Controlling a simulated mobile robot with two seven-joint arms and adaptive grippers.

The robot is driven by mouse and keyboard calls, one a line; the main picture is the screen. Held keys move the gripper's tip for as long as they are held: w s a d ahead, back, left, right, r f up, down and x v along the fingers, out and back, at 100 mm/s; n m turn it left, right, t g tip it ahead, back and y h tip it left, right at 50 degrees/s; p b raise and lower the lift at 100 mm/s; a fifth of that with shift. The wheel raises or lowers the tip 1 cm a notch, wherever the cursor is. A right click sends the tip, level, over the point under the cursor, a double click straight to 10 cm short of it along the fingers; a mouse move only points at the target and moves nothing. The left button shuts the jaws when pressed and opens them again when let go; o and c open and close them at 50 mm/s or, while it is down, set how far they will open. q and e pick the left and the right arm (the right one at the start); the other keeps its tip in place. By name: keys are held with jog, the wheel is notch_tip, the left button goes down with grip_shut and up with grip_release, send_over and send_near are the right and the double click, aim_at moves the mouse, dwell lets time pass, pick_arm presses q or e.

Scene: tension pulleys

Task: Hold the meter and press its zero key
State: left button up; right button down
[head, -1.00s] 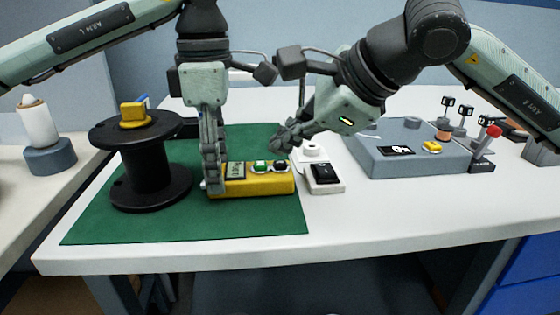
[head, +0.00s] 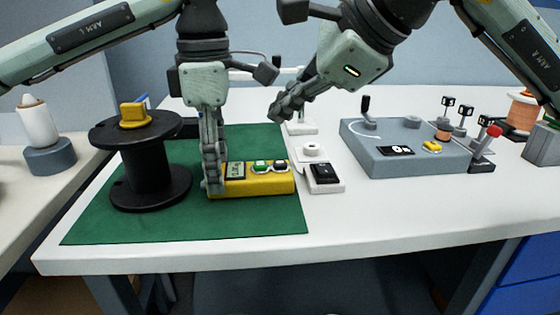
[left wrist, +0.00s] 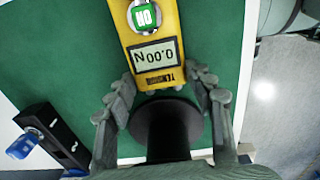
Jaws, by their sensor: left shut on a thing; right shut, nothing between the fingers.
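The yellow meter (head: 262,186) lies on the green mat (head: 110,228), its keys and display facing up. It has a display, a green key (head: 260,166) and a dark key (head: 281,166); the dark key's label is too small to read. My left gripper (head: 212,182) is shut on the meter's left end, fingers on both sides. The left wrist view shows the meter's end (left wrist: 157,79), the display (left wrist: 154,55) reading 0.00 N upside down and the green ON key (left wrist: 145,17). My right gripper (head: 275,110) is shut and empty, above and behind the meter's right end.
A black spool (head: 150,165) stands left of the meter with a yellow block (head: 133,115) on top. A white device with a black switch (head: 324,173) sits close to the meter's right. A grey unit (head: 385,160) stands further right. The front table strip is clear.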

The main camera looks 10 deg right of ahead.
dwell(0.4)
pick_arm(q)
jog(key=o, duration=1.5)
jog(key=shift+o, duration=0.2)
